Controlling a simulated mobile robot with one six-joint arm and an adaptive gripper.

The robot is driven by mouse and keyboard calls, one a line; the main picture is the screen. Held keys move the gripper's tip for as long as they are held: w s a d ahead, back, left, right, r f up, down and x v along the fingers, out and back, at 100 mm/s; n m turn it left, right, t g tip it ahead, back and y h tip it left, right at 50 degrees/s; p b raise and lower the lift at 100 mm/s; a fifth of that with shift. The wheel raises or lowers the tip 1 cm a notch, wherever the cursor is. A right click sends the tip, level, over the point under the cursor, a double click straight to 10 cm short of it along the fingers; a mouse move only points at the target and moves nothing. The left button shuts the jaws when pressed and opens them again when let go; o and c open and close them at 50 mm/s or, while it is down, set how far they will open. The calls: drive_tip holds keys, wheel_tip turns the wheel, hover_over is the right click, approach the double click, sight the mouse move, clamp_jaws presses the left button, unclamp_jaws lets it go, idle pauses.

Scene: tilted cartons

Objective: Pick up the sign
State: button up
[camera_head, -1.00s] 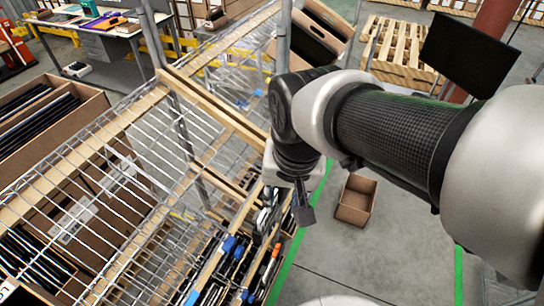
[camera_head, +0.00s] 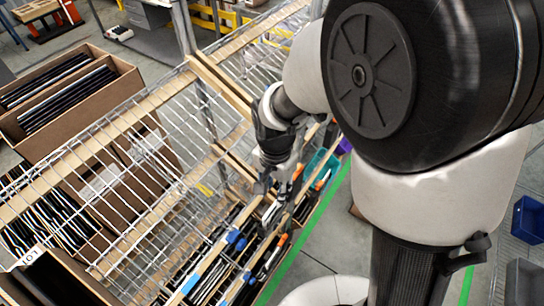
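My gripper (camera_head: 279,188) points down over the front edge of the wire rack, at the tilted cartons on its lower level. Its fingers are small and dark against the carton contents, so I cannot tell whether they are open or whether they touch anything. Several thin flat items (camera_head: 236,240) stand on edge in the cartons below and left of the gripper, some with blue or orange parts. I cannot make out which of them is the sign. My arm hides the upper right of the view.
The wire rack's upper shelf (camera_head: 110,165) has wooden rails and lies left of the gripper. Brown cartons (camera_head: 75,90) with dark flat items stand behind it. A green floor line (camera_head: 310,240) runs along the rack front. A blue bin (camera_head: 527,220) is at the right.

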sight(275, 211)
wheel_tip(275, 211, down, 7)
drive_tip(key=shift+s+f+b, duration=0.1)
drive_tip(key=shift+f+b, duration=0.05)
drive_tip(key=shift+b, duration=0.3)
clamp_jaws()
idle(0.3)
